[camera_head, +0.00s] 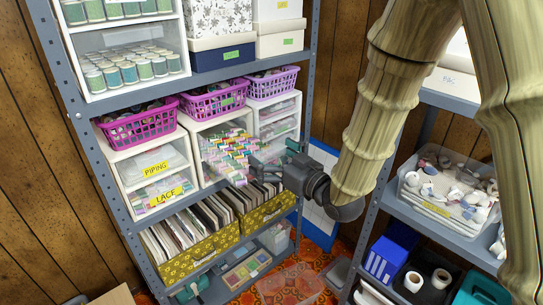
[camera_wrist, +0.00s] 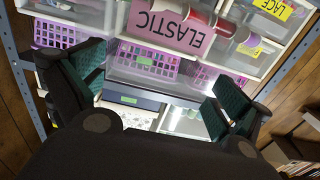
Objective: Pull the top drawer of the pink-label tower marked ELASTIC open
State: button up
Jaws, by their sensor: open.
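The pink label reading ELASTIC (camera_wrist: 168,27) is upside down in the wrist view, on a clear drawer front with rolls behind it. In the head view, the white middle tower (camera_head: 196,158) stands under a purple basket, with colourful spools (camera_head: 228,150) showing in it. Its label cannot be made out there, and I cannot tell whether its drawer is out. My gripper (camera_head: 268,165) is in front of this tower's right side, partly covering its lower part. In the wrist view my gripper (camera_wrist: 155,82) is open and empty, its fingers spread either side below the label.
Purple baskets (camera_head: 220,100) stand on the towers. The PIPING and LACE tower (camera_head: 150,180) is to the left, another white tower (camera_head: 279,117) to the right. Yellow boxes of cards (camera_head: 205,248) sit below. A right-hand shelf holds a clear tub (camera_head: 440,214).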

jog(key=v, duration=0.7)
jog(key=shift+s+d, duration=0.2)
jog(key=s+d+f+m+g+h+p, duration=0.1)
jog(key=s+d+f+m+g+h, duration=0.15)
jog(key=f, duration=0.55)
jog(key=s+d+f+m+g+h+p, duration=0.1)
jog(key=s+d+f+h+p, duration=0.15)
jog(key=f, duration=0.65)
jog(key=s+d+f+m+g+h+p, duration=0.1)
jog(key=s+d+f+m+h, duration=0.15)
jog(key=f, duration=0.55)
jog(key=s+d+f+m+g+h+p, duration=0.1)
jog(key=s+d+f+g, duration=0.2)
jog(key=s+f, duration=0.2)
jog(key=s+d+f+g+h+p, duration=0.1)
jog(key=s+f, duration=0.5)
jog(key=s, duration=0.6)
jog(key=s+d+f+m+g+h+p, duration=0.1)
jog(key=s+d+f+g+h, duration=0.1)
jog(key=s+d+f+g, duration=0.3)
jog(key=s, duration=0.4)
jog(key=shift+s+m+p, duration=0.15)
jog(key=shift+m+p, duration=0.15)
